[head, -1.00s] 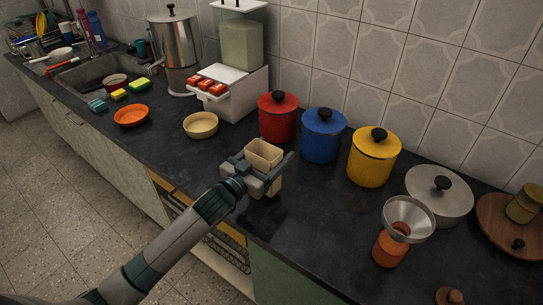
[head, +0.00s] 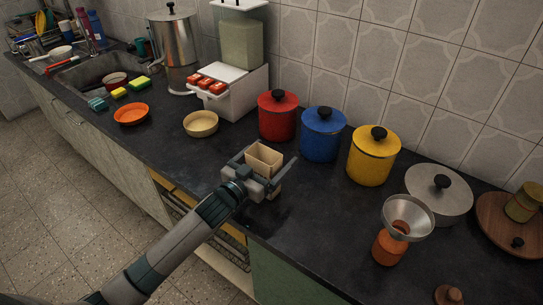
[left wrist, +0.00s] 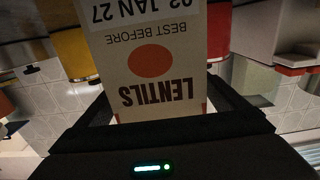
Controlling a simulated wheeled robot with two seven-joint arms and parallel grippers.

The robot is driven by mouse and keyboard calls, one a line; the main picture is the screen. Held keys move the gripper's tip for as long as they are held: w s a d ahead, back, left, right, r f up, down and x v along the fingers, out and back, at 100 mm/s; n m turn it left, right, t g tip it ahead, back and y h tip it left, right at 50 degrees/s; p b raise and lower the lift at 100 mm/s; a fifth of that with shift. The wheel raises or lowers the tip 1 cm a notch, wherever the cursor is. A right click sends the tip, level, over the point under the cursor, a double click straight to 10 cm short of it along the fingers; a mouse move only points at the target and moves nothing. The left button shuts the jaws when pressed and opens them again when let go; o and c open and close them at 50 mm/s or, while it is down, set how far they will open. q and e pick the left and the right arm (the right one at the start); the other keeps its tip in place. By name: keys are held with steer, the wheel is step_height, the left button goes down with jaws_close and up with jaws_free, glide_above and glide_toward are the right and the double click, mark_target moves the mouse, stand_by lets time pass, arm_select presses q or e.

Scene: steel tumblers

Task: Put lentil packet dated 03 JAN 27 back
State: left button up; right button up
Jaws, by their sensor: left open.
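A tan, open-topped lentil packet (head: 265,154) stands upright at the counter's front part, below the red and blue canisters. My left gripper (head: 263,163) is open around it, one finger on each side. In the left wrist view the packet (left wrist: 150,92) fills the space between the fingers. The packet's lower part is partly hidden behind the gripper. My right gripper is out of view.
Red (head: 277,117), blue (head: 322,136) and yellow (head: 372,157) canisters line the wall. A yellow bowl (head: 201,124) and a white dispenser (head: 232,95) stand left. An orange jar with a funnel (head: 389,247) stands right. Bare counter lies between the packet and the jar.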

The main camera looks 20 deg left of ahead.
mark_target(258, 169)
arm_select(q)
steer(key=shift+r, duration=0.1)
steer(key=shift+s, duration=0.15)
steer(key=shift+s+a, duration=0.15)
steer(key=shift+s, duration=0.2)
steer(key=b+v, duration=0.2)
steer(key=v, duration=0.8)
steer(key=shift+s+a+r, duration=0.1)
steer(key=shift+s+a, duration=0.1)
steer(key=shift+s, duration=0.25)
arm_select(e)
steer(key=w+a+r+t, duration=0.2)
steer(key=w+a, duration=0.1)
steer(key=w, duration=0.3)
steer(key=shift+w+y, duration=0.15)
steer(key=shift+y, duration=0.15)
